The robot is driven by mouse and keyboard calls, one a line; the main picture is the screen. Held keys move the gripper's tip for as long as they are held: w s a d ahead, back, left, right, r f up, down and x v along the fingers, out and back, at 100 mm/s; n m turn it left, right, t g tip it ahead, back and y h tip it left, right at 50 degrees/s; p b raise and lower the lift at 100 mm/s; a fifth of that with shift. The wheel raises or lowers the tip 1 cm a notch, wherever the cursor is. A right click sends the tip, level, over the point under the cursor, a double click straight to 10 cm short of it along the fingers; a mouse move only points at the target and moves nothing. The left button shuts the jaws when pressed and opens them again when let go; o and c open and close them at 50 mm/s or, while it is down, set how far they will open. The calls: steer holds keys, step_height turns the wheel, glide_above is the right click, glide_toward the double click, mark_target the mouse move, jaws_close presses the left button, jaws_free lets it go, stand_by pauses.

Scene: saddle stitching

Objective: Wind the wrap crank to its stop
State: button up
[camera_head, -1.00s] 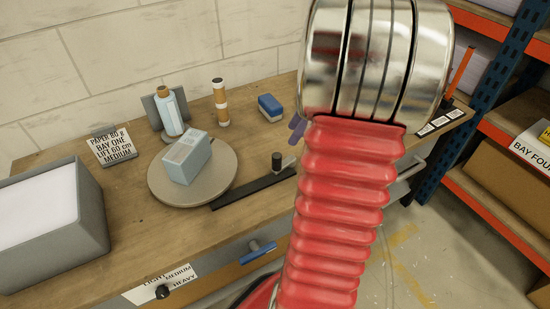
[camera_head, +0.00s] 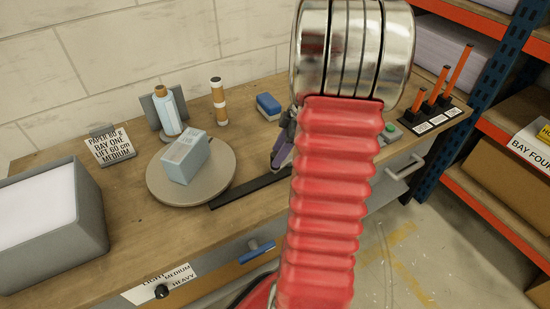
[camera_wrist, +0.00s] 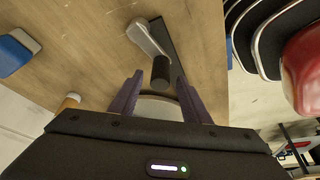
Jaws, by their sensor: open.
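The wrap crank shows in the wrist view as a grey arm (camera_wrist: 147,38) with an upright black knob (camera_wrist: 161,68), beside a dark bar. My gripper (camera_wrist: 159,79) is open, its two purple fingers either side of the knob's near end; I cannot tell whether either touches it. In the head view my gripper (camera_head: 281,152) is partly hidden behind my red arm and covers the crank. The black bar (camera_head: 238,191) runs from there towards the round grey turntable (camera_head: 222,186), which carries a pale wrapped block (camera_head: 184,158).
A blue block (camera_head: 268,105), a bottle (camera_head: 171,112) and an orange-banded cylinder (camera_head: 218,103) stand behind. A grey bin (camera_head: 92,215) is at left. Orange posts (camera_head: 460,72) stand on a black base at right. The bench front has a blue handle (camera_head: 262,252).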

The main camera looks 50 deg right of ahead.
steer(key=shift+x, duration=1.6)
steer(key=shift+c, duration=0.6)
jaws_close()
